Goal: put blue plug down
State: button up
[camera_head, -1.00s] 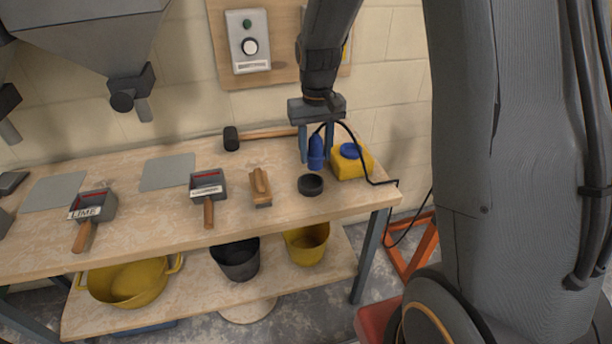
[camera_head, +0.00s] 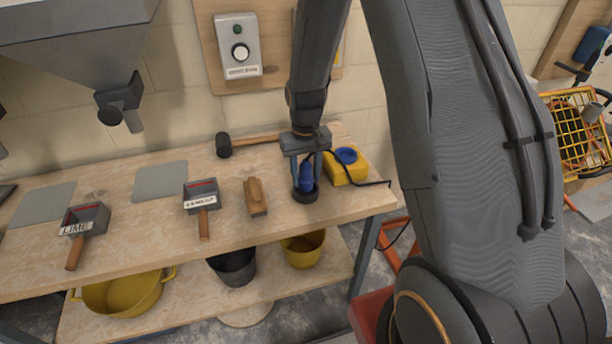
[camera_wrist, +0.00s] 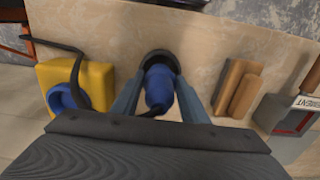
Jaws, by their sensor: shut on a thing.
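The blue plug (camera_head: 306,174) is held between the fingers of my gripper (camera_head: 306,176), above or in the black round holder (camera_head: 305,194) on the bench. In the wrist view the blue plug (camera_wrist: 158,90) sits between my two fingers, and the black holder (camera_wrist: 160,60) shows around its far end. My gripper is shut on the plug. I cannot tell whether the plug's end touches the bottom of the holder. A black cable runs from the plug to the right.
A yellow box with a blue socket (camera_head: 346,168) stands right of the holder. A wooden float (camera_head: 255,197) lies to its left. A mallet (camera_head: 224,146) lies behind. Scoops labelled LIME (camera_head: 84,222) and another (camera_head: 201,196) lie farther left. The bench's front edge is close.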

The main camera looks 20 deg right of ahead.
jog(key=shift+f, duration=0.55)
jog(key=shift+f, duration=0.6)
jog(key=o, duration=1.1)
jog(key=shift+o, duration=0.2)
